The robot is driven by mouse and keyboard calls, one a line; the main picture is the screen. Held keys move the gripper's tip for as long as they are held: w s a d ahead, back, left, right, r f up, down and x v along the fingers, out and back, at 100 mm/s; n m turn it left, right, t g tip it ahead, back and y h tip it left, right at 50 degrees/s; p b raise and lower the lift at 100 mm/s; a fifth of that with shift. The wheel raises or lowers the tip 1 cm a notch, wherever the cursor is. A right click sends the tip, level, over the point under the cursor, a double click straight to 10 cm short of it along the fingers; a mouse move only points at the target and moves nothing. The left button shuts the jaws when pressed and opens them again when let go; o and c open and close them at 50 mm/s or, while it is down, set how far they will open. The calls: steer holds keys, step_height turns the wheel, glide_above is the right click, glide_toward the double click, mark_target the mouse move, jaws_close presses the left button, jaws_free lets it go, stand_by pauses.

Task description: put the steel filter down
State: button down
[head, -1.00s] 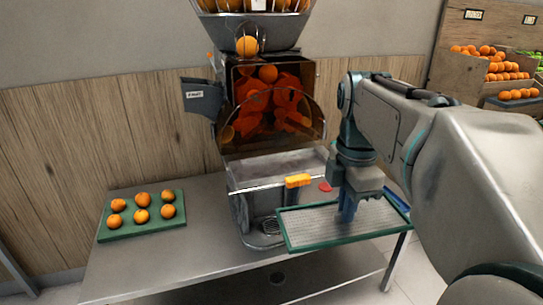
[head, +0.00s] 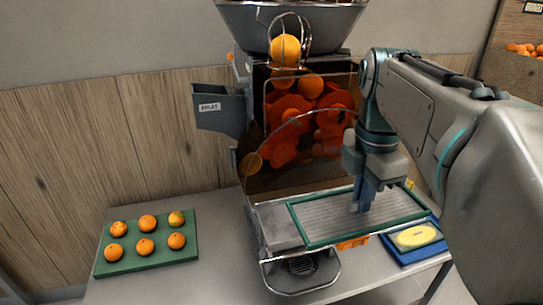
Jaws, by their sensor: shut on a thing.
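The steel filter (head: 318,215) is a flat grey mesh panel with a green rim. In the head view it lies roughly level at the front of the juicer (head: 305,128), overlapping the steel housing below the orange chamber. My gripper (head: 363,202) points down and is shut on the filter, right of its middle. The grasped part is hidden by the fingers. I cannot tell whether the filter touches the juicer or hangs just above it.
A blue tray (head: 432,252) with a yellow sponge (head: 416,236) is at the right. An orange item (head: 352,243) shows partly under the filter's front edge. A drip grate (head: 301,265) sits in front. A green tray (head: 186,252) of oranges is at left, with bare table between.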

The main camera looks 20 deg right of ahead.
steer(key=w+f, duration=0.2)
steer(key=w, duration=0.1)
steer(key=w+f+p, duration=0.1)
steer(key=w+f, duration=0.1)
steer(key=w, duration=0.2)
steer(key=w+d+f, duration=0.1)
steer(key=w+f, duration=0.1)
steer(key=w, duration=0.2)
steer(key=shift+f+p, duration=0.3)
steer(key=shift+p, duration=0.1)
steer(key=shift+f, duration=2.05)
steer(key=shift+f, duration=0.2)
steer(key=c, duration=1.6)
jaws_free()
steer(key=shift+r, duration=0.1)
step_height(320, 180, up, 12)
steer(key=shift+r, duration=0.1)
